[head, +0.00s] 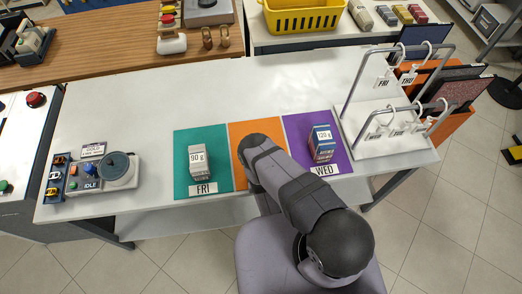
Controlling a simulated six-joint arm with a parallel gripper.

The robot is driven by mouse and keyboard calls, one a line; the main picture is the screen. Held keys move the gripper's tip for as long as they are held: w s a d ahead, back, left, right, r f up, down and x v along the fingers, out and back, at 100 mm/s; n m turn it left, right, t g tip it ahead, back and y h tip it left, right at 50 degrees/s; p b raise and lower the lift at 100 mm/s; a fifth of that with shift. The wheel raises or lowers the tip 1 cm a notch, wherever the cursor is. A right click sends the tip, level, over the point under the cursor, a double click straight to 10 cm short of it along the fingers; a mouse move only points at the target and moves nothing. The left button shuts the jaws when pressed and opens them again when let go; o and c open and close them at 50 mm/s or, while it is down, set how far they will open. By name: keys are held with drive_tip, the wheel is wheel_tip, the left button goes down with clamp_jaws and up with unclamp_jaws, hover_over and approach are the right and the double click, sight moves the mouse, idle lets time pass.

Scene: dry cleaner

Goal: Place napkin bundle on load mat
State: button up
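Three coloured mats lie side by side on the white table: a teal mat (183,166) labelled FRI, an orange mat (242,128) and a purple mat (297,127) labelled WED. A grey bundle (199,165) with a 90 g tag sits on the teal mat. I cannot tell which of these is the napkin bundle or which mat is the load mat. My arm covers much of the orange mat, and my gripper is not visible.
A white rack (388,133) with hangers tagged FRI, THU and others stands at the right. A yellow basket (301,19) is on the back counter. The table's back middle is clear.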

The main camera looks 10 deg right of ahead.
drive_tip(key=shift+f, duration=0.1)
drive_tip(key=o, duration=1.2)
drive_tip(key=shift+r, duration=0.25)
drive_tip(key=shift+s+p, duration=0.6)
drive_tip(key=shift+p, duration=0.35)
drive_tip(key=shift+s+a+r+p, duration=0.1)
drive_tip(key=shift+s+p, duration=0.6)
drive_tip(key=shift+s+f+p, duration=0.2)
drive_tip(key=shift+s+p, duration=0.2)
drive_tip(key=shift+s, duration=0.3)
